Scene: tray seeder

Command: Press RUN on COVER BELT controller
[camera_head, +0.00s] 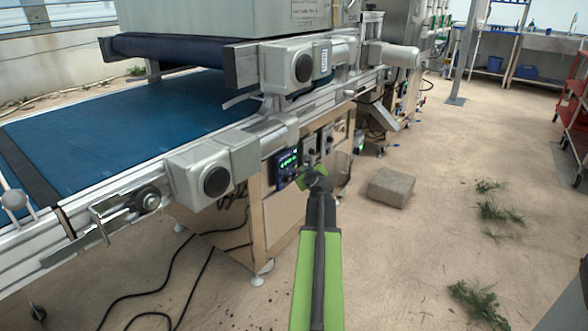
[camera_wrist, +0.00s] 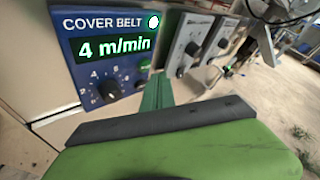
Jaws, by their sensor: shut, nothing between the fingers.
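The COVER BELT controller (camera_head: 286,165) is a dark blue box on the front of the wooden cabinet under the conveyor. In the wrist view the COVER BELT controller (camera_wrist: 72,50) shows a green "4 m/min" readout, a black dial (camera_wrist: 110,90) and a lit round lamp (camera_wrist: 153,21) beside its name. A small green button (camera_wrist: 145,66) shows at its lower right. My gripper (camera_head: 318,178) is shut and empty, just right of the controller. In the wrist view its green fingers (camera_wrist: 157,92) point at the panel's lower right corner, just below the green button. Contact cannot be told.
Grey control boxes (camera_wrist: 187,44) sit right of the controller. The blue conveyor belt (camera_head: 130,125) and its metal motor housings (camera_head: 205,172) lie above and left. A concrete block (camera_head: 391,187) stands on the floor. Black cables (camera_head: 195,270) lie below. Floor to the right is mostly clear.

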